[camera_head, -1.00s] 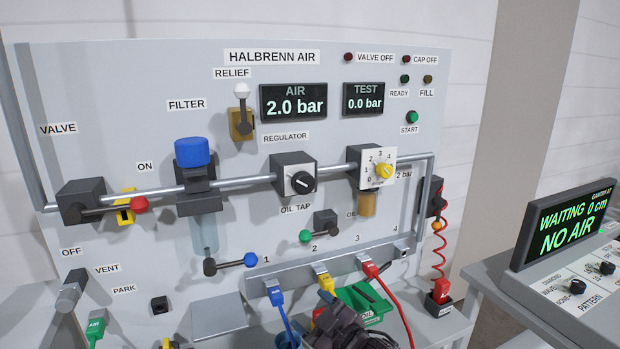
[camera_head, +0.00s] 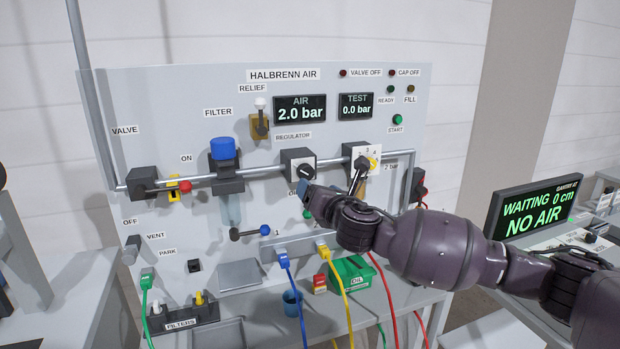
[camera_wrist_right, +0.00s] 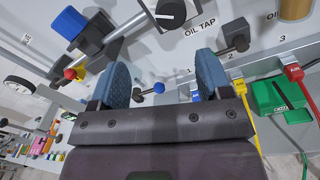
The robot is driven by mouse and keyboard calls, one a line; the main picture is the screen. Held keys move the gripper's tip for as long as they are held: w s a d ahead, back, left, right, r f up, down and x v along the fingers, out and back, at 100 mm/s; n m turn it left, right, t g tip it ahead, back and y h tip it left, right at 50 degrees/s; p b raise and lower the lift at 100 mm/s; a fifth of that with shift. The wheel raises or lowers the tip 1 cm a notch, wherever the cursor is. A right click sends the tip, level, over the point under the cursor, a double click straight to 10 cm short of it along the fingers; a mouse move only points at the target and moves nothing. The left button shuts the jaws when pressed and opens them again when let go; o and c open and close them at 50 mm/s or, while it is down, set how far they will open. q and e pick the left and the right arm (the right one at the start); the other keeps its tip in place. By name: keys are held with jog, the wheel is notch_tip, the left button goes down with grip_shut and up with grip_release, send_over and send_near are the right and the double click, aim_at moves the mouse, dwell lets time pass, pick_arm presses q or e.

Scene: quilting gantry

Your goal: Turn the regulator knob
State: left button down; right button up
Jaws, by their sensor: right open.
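The regulator knob (camera_head: 306,172) is a round black knob with a white mark, on a grey block under the REGULATOR label. It also shows at the top of the right wrist view (camera_wrist_right: 171,10), beyond the fingertips. My right gripper (camera_head: 333,178) is in front of the panel, just right of and below the knob. Its two blue-padded fingers are spread apart with nothing between them in the right wrist view (camera_wrist_right: 165,76). I see no contact with the knob. The AIR display (camera_head: 300,108) reads 2.0 bar. My left gripper is not in view.
A pipe (camera_head: 262,171) runs across the panel through the blue-topped filter (camera_head: 223,148). The numbered dial (camera_head: 374,163) right of the knob is partly covered by my gripper. A console (camera_head: 535,210) stands at right.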

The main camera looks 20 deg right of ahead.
aim_at(307, 174)
jog(key=shift+w+d+n+h+p, duration=0.1)
jog(key=shift+w+n+h+p, duration=0.3)
jog(key=shift+w, duration=1.4)
jog(key=shift+w+d+n+p, duration=0.1)
jog(key=shift+w+n, duration=0.65)
jog(key=shift+w, duration=1.1)
jog(key=shift+w+d+n+h+p, duration=0.1)
jog(key=shift+w+n+h+p, duration=0.3)
jog(key=shift+w, duration=1.4)
jog(key=c, duration=0.9)
